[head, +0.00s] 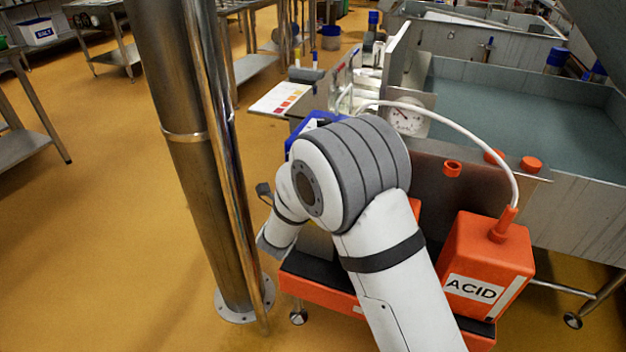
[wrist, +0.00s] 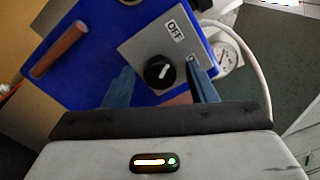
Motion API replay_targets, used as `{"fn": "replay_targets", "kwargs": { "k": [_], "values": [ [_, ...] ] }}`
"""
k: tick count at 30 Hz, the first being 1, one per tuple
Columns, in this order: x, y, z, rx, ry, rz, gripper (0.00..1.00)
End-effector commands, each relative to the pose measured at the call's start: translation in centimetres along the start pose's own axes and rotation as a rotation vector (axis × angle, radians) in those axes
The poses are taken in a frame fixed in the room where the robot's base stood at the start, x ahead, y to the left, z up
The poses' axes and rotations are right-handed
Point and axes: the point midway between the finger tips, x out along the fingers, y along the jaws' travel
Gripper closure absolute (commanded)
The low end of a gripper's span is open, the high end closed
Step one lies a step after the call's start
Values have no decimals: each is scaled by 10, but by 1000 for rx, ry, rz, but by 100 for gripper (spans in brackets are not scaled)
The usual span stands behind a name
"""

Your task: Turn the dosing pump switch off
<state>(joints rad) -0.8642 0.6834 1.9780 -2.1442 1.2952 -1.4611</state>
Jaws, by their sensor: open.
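The dosing pump is a blue box (wrist: 80,55) with a grey panel (wrist: 140,47) in the wrist view. Its switch is a round black knob (wrist: 159,72) with a white mark. An OFF label (wrist: 174,31) is on the panel, above and right of the knob. Another small label by the right finger is partly covered. My gripper (wrist: 160,76) is open, with its blue fingers on either side of the knob; I cannot tell whether they touch it.
An orange ACID container (head: 490,262) stands beside my arm, with a white hose (head: 440,108) arching from it towards the pump. A dial gauge (head: 404,120) is near the vat (head: 480,65). A steel column (head: 180,140) stands left; open floor lies beyond it.

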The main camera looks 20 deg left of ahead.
Motion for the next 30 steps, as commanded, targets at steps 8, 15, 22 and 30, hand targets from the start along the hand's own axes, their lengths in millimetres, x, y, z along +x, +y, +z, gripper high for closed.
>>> {"fn": "replay_targets", "kwargs": {
  "k": [8, 15, 22, 30],
  "values": [
    [-31, 0, 1, -1, -3, 2, 48],
    [-68, 0, 1, -1, -2, 3, 48],
    [-78, 0, 0, 1, 0, 0, 48],
    [-78, 0, 0, 0, 0, 0, 48]
  ]
}}
